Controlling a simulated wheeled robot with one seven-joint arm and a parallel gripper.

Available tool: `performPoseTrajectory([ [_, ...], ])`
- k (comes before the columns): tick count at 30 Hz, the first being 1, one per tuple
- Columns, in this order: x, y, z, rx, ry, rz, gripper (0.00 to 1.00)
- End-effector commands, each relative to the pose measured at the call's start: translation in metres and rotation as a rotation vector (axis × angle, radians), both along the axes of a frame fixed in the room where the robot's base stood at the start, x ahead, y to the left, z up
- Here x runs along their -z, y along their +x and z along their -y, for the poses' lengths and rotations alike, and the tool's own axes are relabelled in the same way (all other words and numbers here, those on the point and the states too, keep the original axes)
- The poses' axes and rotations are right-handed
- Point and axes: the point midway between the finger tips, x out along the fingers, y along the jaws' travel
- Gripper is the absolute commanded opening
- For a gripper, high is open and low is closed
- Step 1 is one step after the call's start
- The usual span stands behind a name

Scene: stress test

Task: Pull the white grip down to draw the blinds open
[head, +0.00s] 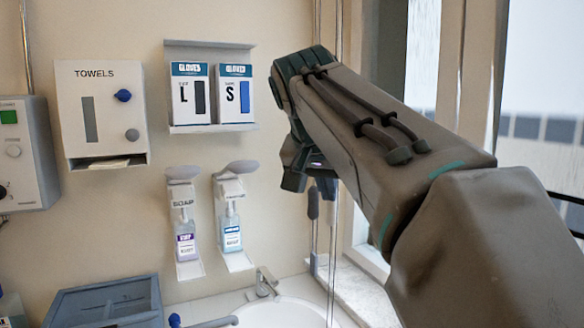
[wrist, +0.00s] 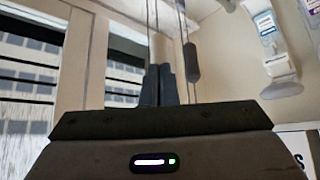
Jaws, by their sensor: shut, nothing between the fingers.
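My gripper (wrist: 158,70) is shut and empty, its two dark fingers together in the wrist view. A pale cylinder (wrist: 163,47), which looks like the white grip, shows just beyond the fingertips among thin cords; I cannot tell whether they touch. A dark grip (wrist: 193,62) hangs on another cord to the right. In the head view this dark grip (head: 313,203) hangs below my gripper, and my arm hides the white grip. The blinds (wrist: 28,82) show as dark horizontal slats across the window at left in the wrist view.
A towel dispenser (head: 101,110), glove boxes (head: 212,95) and two bottle dispensers (head: 186,225) (head: 232,220) are on the wall left of my arm. A sink (head: 285,312) with a tap (head: 265,283) lies below. The window sill (head: 365,290) is at lower right.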

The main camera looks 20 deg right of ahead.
Motion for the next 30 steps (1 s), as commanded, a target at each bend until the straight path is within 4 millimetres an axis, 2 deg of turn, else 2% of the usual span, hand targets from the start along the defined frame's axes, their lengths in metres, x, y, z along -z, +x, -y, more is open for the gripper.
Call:
performPoseTrajectory([
  [1, 0.024, 0.000, 0.000, 0.001, 0.001, -0.003, 0.00],
  [6, 0.061, 0.000, 0.000, 0.001, 0.001, -0.002, 0.00],
  [12, 0.095, 0.000, 0.000, 0.001, 0.000, -0.003, 0.00],
  [21, 0.122, 0.001, 0.000, 0.001, 0.000, -0.001, 0.00],
  [30, 0.125, 0.001, 0.000, 0.001, 0.000, -0.001, 0.00],
])
